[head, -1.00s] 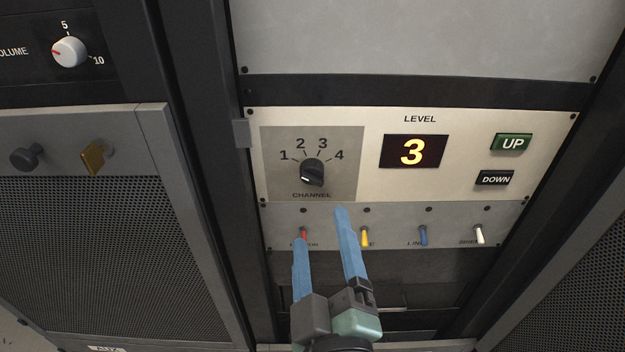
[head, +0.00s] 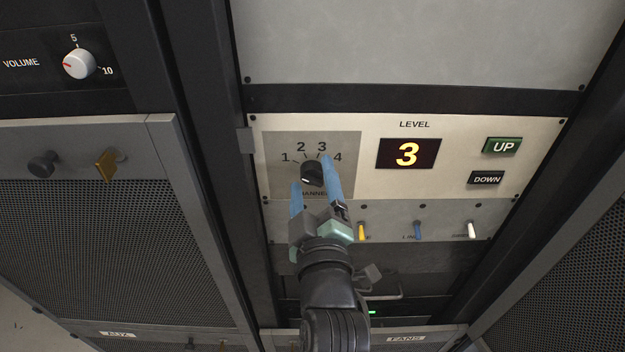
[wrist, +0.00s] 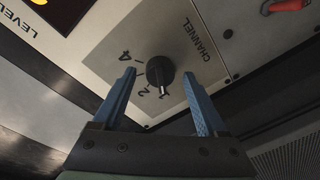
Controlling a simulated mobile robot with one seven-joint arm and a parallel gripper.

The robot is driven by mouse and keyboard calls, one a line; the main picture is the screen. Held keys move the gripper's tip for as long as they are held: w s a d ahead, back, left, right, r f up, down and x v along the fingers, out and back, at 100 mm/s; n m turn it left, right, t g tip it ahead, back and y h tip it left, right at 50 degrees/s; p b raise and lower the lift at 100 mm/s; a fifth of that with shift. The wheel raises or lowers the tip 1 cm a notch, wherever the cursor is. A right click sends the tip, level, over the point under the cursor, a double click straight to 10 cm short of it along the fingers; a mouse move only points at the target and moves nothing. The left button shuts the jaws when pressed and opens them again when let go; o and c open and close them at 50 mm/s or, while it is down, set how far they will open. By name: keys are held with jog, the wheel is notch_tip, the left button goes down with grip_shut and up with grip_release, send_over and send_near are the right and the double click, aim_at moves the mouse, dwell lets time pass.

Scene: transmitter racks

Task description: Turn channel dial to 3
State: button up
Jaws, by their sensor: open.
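The channel dial (head: 311,174) is a black knob on a grey plate, with the numbers 1 to 4 around its top. It also shows in the wrist view (wrist: 160,70), where its white pointer line is near the 1. My gripper (head: 312,170) has two blue fingers, open, one on each side of the dial. In the wrist view the fingertips (wrist: 160,74) flank the knob with a visible gap on both sides. The fingers cover part of the CHANNEL label in the head view.
Right of the dial are a level display (head: 408,154) reading 3, a green UP button (head: 502,146) and a black DOWN button (head: 487,179). Yellow (head: 361,231), blue (head: 417,230) and white (head: 471,230) toggles sit below. A red toggle (wrist: 286,5) shows in the wrist view.

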jog(key=shift+c, duration=0.2)
grip_shut()
jog(key=shift+m, duration=0.4)
jog(key=m+b, duration=0.1)
jog(key=m, duration=0.2)
jog(key=shift+f, duration=0.1)
jog(key=m, duration=0.4)
jog(key=shift+m+t, duration=0.3)
jog(key=m, duration=0.3)
jog(key=shift+m+h+p, duration=0.3)
jog(key=shift+m, duration=0.1)
jog(key=shift+m+h+p, duration=0.3)
jog(key=shift+m+p, duration=0.6)
jog(key=shift+m, duration=1.2)
